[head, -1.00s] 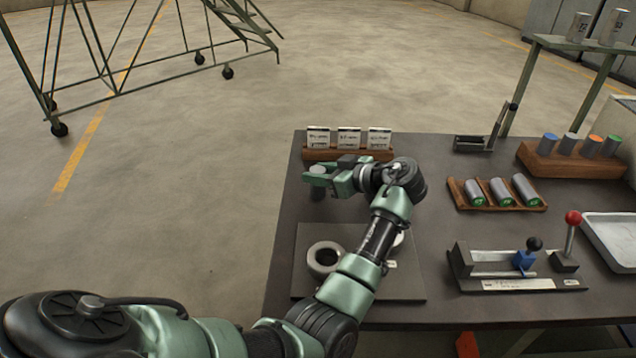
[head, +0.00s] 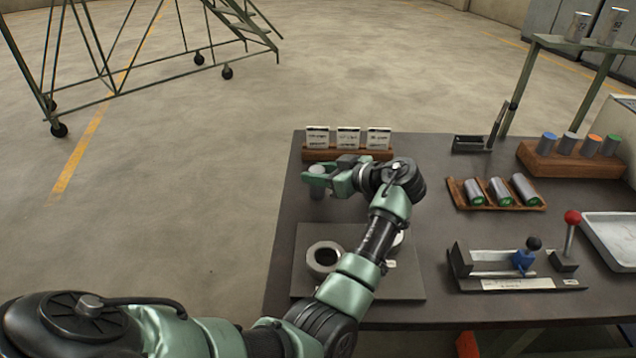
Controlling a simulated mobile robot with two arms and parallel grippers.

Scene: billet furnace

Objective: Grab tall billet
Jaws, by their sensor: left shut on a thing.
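My left gripper (head: 328,179) reaches over the left part of the dark table, just in front of the wooden card rack. It is shut on a grey upright cylinder, the tall billet (head: 317,190). The billet's top shows between the fingers and its lower part shows beneath them. I cannot tell whether its base touches the table. My right gripper is not in view.
A rack with three white cards (head: 348,154) stands behind the gripper. A grey ring (head: 325,257) lies on a dark plate (head: 310,238) below the forearm. Three billets lie in a wooden tray (head: 533,202). A lever fixture (head: 512,262) stands front right.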

